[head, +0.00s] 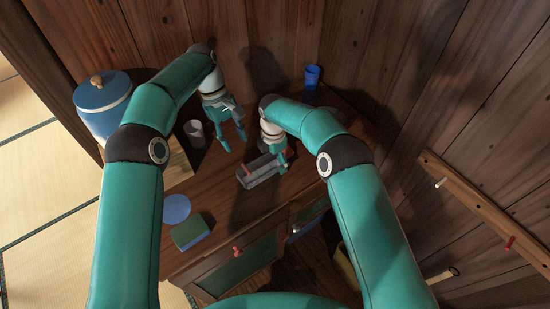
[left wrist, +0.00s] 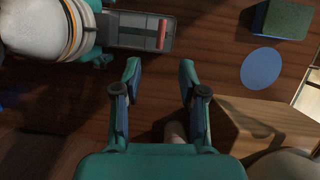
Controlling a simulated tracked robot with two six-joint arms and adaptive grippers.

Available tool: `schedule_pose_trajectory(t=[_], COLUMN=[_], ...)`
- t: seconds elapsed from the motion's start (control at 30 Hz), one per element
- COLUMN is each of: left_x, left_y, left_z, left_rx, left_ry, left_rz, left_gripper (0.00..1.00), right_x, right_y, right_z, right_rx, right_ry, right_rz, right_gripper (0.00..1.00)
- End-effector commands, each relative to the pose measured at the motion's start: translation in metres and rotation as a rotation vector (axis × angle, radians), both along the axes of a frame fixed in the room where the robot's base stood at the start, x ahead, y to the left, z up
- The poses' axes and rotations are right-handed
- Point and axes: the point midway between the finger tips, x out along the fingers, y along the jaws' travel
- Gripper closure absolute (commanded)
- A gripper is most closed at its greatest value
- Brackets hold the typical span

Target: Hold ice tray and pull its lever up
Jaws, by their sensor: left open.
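The ice tray (head: 262,172) is a long dark grey box on the wooden cabinet top. A red bar, apparently its lever (left wrist: 161,33), crosses the tray's right part in the left wrist view; the tray (left wrist: 126,31) lies there at the upper left. My right gripper (head: 275,152) is at the tray's far right end in the head view, and its body hides that end. Whether its fingers grip the tray is unclear. My left gripper (head: 234,140) is open and empty, above the cabinet top and apart from the tray; its spread fingers show in the left wrist view (left wrist: 158,78).
A blue cup (head: 312,76) stands at the back and a pale cup (head: 194,131) left of my left gripper. A blue disc (head: 176,209) and a green-topped block (head: 190,232) lie at the front left. A blue lidded pot (head: 103,103) is far left. The wooden wall is close behind.

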Motion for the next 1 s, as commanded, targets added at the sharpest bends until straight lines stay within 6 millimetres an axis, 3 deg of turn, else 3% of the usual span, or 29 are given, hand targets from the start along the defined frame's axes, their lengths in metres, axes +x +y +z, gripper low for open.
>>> schedule_pose_trajectory(t=[0.07,0.4,0.8,1.0], left_x=[0.000,0.000,0.002,-0.002], left_y=[0.000,0.000,0.025,0.019], left_z=[0.000,0.000,0.009,-0.005], left_rx=[0.000,0.000,-0.160,-0.169], left_ry=[0.000,0.000,-0.064,-0.068], left_rz=[0.000,0.000,-0.084,-0.092], left_gripper=[0.58,0.58,0.60,0.60], right_x=[0.000,0.000,0.000,0.000], right_y=[0.000,0.000,0.000,0.000], right_z=[0.000,0.000,0.000,0.000], right_rx=[0.000,0.000,-0.001,-0.001], right_ry=[0.000,0.000,0.001,0.001], right_rz=[0.000,0.000,0.000,0.000], right_gripper=[0.26,0.82,0.82,0.82])
